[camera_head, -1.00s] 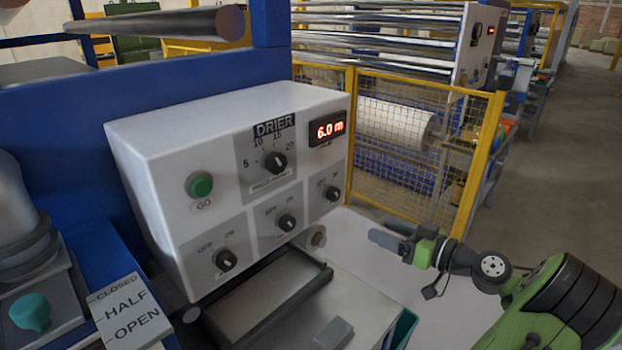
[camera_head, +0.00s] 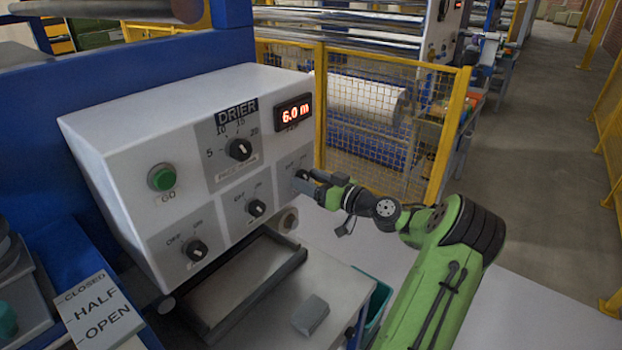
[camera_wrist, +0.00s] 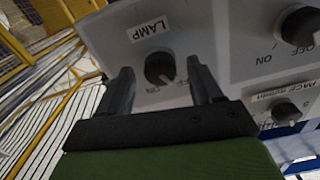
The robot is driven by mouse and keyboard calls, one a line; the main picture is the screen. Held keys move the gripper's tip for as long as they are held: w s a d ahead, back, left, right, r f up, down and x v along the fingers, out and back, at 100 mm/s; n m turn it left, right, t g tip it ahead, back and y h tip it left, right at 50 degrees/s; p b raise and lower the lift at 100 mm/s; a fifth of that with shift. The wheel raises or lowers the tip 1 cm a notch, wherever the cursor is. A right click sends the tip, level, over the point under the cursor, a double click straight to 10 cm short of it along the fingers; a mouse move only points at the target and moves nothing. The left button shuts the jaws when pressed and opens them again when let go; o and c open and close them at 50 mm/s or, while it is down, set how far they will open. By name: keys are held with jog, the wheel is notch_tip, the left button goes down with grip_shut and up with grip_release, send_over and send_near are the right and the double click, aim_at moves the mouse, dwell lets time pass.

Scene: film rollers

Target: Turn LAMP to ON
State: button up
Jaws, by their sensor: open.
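The LAMP knob (camera_wrist: 160,67) is a round black knob on the white drier panel, under a LAMP label (camera_wrist: 151,28) in the wrist view. My gripper (camera_wrist: 159,72) is open, with one dark finger on each side of the knob. I cannot tell whether the fingers touch it. The OFF/ON marks by this knob are partly hidden, and its setting is hard to read. In the head view my gripper (camera_head: 310,185) is at the panel's right-hand lower knob (camera_head: 302,174), partly covering it.
Other black knobs (camera_head: 256,208) (camera_head: 195,250) sit left of it, with a larger dial (camera_head: 239,149) above and a green GO button (camera_head: 162,177). A red 6.0 m display (camera_head: 294,113) is above the gripper. A yellow mesh fence (camera_head: 380,125) stands behind; a tray (camera_head: 215,325) lies below.

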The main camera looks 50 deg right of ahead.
jog(key=shift+c, duration=0.5)
jog(key=c, duration=1)
jog(key=shift+o, duration=0.2)
jog(key=m+p, duration=0.2)
jog(key=m, duration=0.4)
jog(key=shift+r+m, duration=0.1)
jog(key=shift+m, duration=0.3)
jog(key=m+p, duration=0.2)
jog(key=m, duration=0.2)
jog(key=shift+m+p, duration=0.4)
jog(key=shift+m, duration=0.3)
jog(key=o, duration=1.1)
jog(key=shift+c, duration=0.2)
